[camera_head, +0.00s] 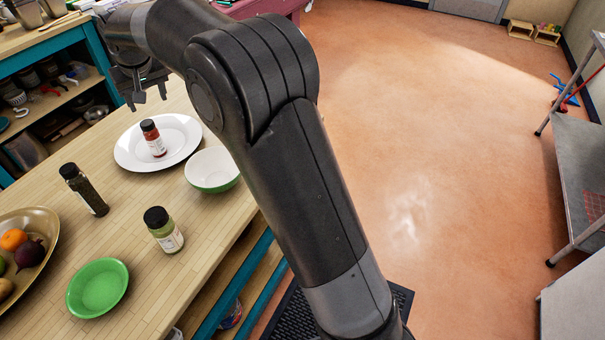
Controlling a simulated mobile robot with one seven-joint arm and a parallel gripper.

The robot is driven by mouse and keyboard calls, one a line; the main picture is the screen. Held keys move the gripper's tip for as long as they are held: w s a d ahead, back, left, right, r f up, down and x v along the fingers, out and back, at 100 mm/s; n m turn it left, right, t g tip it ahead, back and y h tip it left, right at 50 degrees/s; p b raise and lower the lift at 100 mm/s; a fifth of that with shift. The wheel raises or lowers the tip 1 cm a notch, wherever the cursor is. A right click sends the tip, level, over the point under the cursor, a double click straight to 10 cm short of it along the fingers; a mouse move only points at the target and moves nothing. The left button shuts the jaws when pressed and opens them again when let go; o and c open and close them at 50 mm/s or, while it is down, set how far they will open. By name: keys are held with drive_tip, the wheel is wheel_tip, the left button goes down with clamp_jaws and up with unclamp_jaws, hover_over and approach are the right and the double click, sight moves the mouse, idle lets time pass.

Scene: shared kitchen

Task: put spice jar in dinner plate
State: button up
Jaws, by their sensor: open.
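A spice jar with red contents and a black lid (153,138) stands upright on the white dinner plate (181,150) on the wooden counter. A dark green spice jar (88,194) stands on the counter left of the plate. A pale green spice jar with a black lid (168,234) stands in front of the plate. My gripper (148,103) is above the plate's far edge, fingers apart, with nothing between them. It is clear of the red jar.
A white and green bowl (213,171) is right of the plate. A green bowl (98,288) and a brass bowl of fruit (47,222) are near the front left. My arm crosses the middle of the view. The floor (440,130) at right is open.

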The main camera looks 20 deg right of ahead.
drive_tip(key=s+d+r+m, duration=0.1)
drive_tip(key=s+d+r, duration=0.3)
drive_tip(key=s+d, duration=0.55)
drive_tip(key=s+d+r+m, duration=0.1)
drive_tip(key=s+d+r, duration=0.2)
drive_tip(key=s+d, duration=0.6)
drive_tip(key=s+d+f, duration=0.2)
drive_tip(key=s+d, duration=0.1)
drive_tip(key=s, duration=0.4)
drive_tip(key=s+d+f+m+h, duration=0.1)
drive_tip(key=s+d+f, duration=0.2)
drive_tip(key=s, duration=0.4)
drive_tip(key=s+d+f+t, duration=0.1)
drive_tip(key=s+d+f, duration=0.1)
drive_tip(key=s+d, duration=0.2)
drive_tip(key=s, duration=0.3)
drive_tip(key=shift+d+f+m, duration=0.2)
drive_tip(key=shift+d+m, duration=0.1)
